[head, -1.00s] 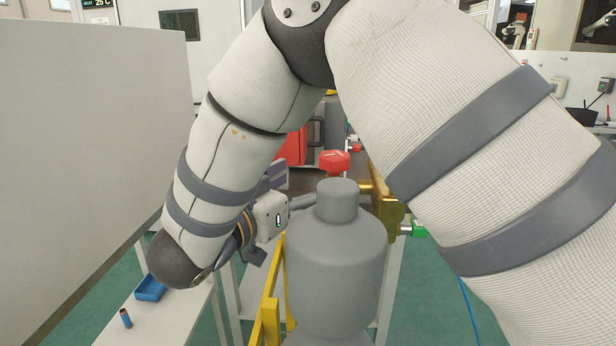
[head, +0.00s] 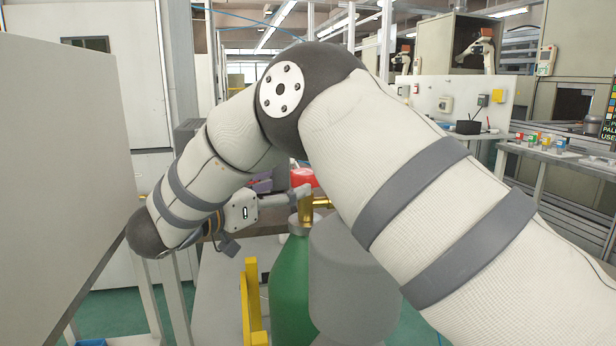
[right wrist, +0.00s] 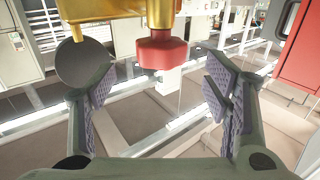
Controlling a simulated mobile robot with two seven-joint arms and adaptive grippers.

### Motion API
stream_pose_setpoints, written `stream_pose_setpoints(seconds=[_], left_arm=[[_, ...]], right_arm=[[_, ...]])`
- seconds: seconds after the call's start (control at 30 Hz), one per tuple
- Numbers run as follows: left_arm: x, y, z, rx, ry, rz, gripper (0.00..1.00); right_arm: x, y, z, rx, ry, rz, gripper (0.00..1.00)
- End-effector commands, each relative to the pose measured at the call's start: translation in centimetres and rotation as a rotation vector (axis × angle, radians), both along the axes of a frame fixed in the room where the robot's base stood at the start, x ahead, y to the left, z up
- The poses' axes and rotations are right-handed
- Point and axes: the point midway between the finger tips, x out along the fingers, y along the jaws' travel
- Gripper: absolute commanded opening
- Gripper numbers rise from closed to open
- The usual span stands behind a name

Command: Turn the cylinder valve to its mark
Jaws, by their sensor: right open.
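A brass valve (head: 306,207) tops a green gas cylinder (head: 290,290), with a red knob (head: 303,177) beside the brass. My right gripper (head: 282,188) comes in from the left beside the valve, partly overlapping it in the head view. In the right wrist view my right gripper (right wrist: 160,82) is open, with textured purple pads. The red knob (right wrist: 162,52) shows above the gap between the fingers, under the brass valve body (right wrist: 105,8), and nothing is clamped. Any mark on the valve cannot be made out. My left gripper is not seen.
A grey capped cylinder (head: 347,275) stands in front of the green one and hides part of it. A yellow frame (head: 251,305) is at its left. A large pale panel (head: 60,180) closes off the left side. Benches with equipment stand back right.

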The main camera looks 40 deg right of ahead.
Motion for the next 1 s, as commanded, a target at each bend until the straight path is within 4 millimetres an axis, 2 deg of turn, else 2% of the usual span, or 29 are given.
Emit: stream_pose_setpoints(seconds=[0.1, 0.3, 0.43, 0.67, 0.87, 0.9, 1.0], left_arm=[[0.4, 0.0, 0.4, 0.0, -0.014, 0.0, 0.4], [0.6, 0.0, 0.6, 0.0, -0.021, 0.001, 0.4], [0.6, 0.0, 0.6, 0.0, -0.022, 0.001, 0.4], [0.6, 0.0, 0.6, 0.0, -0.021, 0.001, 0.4], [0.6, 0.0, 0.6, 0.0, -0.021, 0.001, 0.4], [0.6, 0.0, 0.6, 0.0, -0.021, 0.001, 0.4], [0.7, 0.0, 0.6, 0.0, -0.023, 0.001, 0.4]], right_arm=[[0.2, -3.1, 0.2, 0.0, -0.003, -0.003, 0.7], [0.8, -6.6, 0.1, 0.0, -0.001, 0.0, 0.7], [0.9, -7.5, 0.1, 0.0, 0.0, 0.001, 0.7], [1.0, -7.5, 0.0, -0.001, 0.001, 0.002, 0.7], [0.9, -7.5, 0.0, -0.001, 0.0, 0.002, 0.25], [0.9, -7.5, 0.0, -0.001, 0.0, 0.002, 0.21], [0.9, -7.5, 0.1, -0.001, 0.0, 0.004, 0.21]])
